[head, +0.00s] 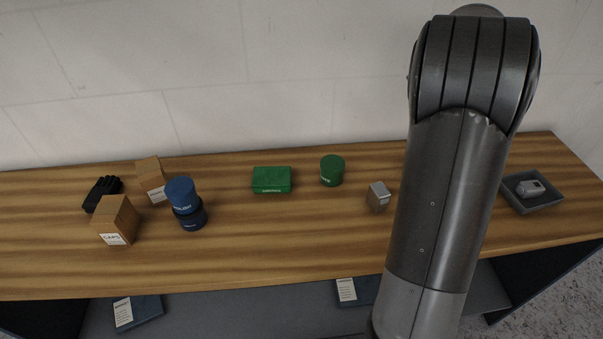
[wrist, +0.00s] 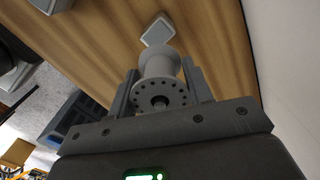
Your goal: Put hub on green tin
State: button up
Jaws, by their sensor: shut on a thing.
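The hub (wrist: 158,66) is a grey spool shape with a round flange full of small holes, seen in the wrist view. My gripper (wrist: 160,84) is shut on it, one finger at each side, and holds it with the wooden bench top behind it. In the head view, my arm hides the gripper and the hub. A round green tin (head: 332,171) stands on the bench toward the back, right of the middle. A flat rectangular green box (head: 272,180) with a pale label lies to its left.
On the bench (head: 290,235) stand a small grey box (head: 378,197), a stack of blue tins (head: 182,192), cardboard boxes (head: 117,220) and a black glove (head: 103,190). A grey tray (head: 520,204) at right holds a small grey object. The bench front is clear; a wall stands behind.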

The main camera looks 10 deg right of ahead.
jog(key=w+a+r+n, duration=0.1)
jog(key=a+n, duration=0.5)
jog(key=a, duration=0.9)
jog(key=n, duration=0.7)
send_over(272, 175)
jog(key=f, duration=0.5)
jog(key=shift+s+d+f, duration=0.15)
jog(key=shift+s+d, duration=0.05)
jog(key=shift+d, duration=0.1)
jog(key=shift+w+a+f, duration=0.1)
jog(key=shift+a+f, duration=0.2)
jog(key=shift+a, duration=0.05)
jog(key=shift+f, duration=1.85)
jog(key=shift+f, duration=0.2)
jog(key=o, duration=1.1)
jog(key=shift+c, duration=0.2)
